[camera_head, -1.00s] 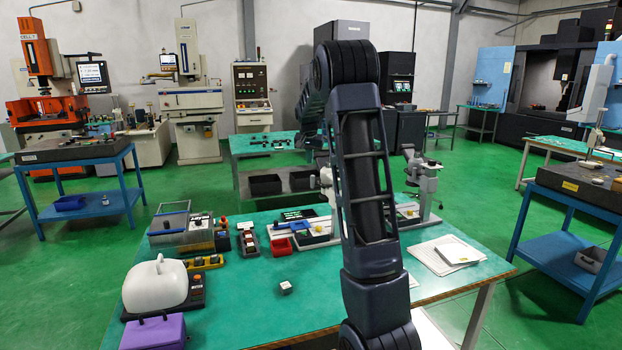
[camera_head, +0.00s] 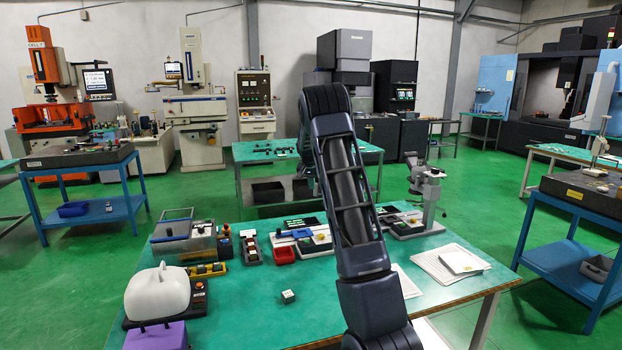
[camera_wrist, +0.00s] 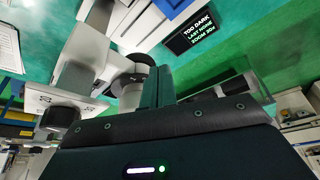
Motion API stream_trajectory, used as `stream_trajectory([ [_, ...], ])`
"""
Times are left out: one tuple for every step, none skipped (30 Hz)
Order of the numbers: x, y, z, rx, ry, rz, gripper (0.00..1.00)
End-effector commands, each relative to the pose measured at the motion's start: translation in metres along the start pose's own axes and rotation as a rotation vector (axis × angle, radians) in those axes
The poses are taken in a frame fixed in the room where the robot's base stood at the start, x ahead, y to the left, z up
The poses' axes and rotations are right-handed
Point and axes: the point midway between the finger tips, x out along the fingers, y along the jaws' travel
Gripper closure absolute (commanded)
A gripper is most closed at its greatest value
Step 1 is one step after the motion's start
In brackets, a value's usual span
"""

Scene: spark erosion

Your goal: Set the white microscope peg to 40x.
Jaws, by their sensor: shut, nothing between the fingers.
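The white microscope (camera_wrist: 85,70) fills the left of the wrist view, tilted in the picture, with dark round parts (camera_wrist: 143,58) on its right side. I cannot tell its peg for sure among these parts. Its dark display (camera_wrist: 188,30) reads "TOO DARK", "LAST NONE" and a zoom line whose number is too small to read surely. My gripper (camera_wrist: 158,76) is shut and empty, its fingertips close beside the dark round parts; I cannot tell whether they touch. In the head view my arm hides the gripper and most of the white microscope.
A second, grey microscope (camera_head: 430,185) stands right of my arm on the green table (camera_head: 250,310). A red bin (camera_head: 284,255), a small white cube (camera_head: 288,296), a white rounded case (camera_head: 157,292) and papers (camera_head: 448,262) lie around. The table's front middle is mostly clear.

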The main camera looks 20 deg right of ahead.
Motion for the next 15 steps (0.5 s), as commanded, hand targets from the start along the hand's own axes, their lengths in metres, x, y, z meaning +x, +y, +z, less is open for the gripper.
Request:
stream_trajectory([
  [0.010,0.000,0.000,0.000,-0.002,0.001,1.00],
  [0.015,0.000,0.000,0.000,-0.001,0.000,1.00],
  [0.022,0.000,0.001,0.000,-0.002,0.001,1.00],
  [0.026,0.000,0.001,0.000,-0.002,0.000,1.00],
  [0.026,0.000,-0.007,0.001,0.001,0.000,1.00],
  [0.028,0.000,-0.013,0.002,0.002,-0.001,1.00],
  [0.030,0.000,-0.017,0.002,0.002,0.000,1.00],
  [0.031,0.000,-0.020,0.002,0.001,0.000,1.00],
  [0.032,0.000,-0.024,0.001,0.001,0.000,1.00],
  [0.033,0.000,-0.027,0.001,0.001,0.000,1.00],
  [0.034,0.000,-0.029,0.000,0.001,0.000,1.00],
  [0.035,0.000,-0.032,0.000,0.001,0.000,1.00],
  [0.036,0.000,-0.033,0.000,0.001,0.000,1.00],
  [0.036,0.000,-0.034,0.000,0.001,0.000,1.00],
  [0.036,0.000,-0.036,0.000,0.001,0.000,1.00],
])
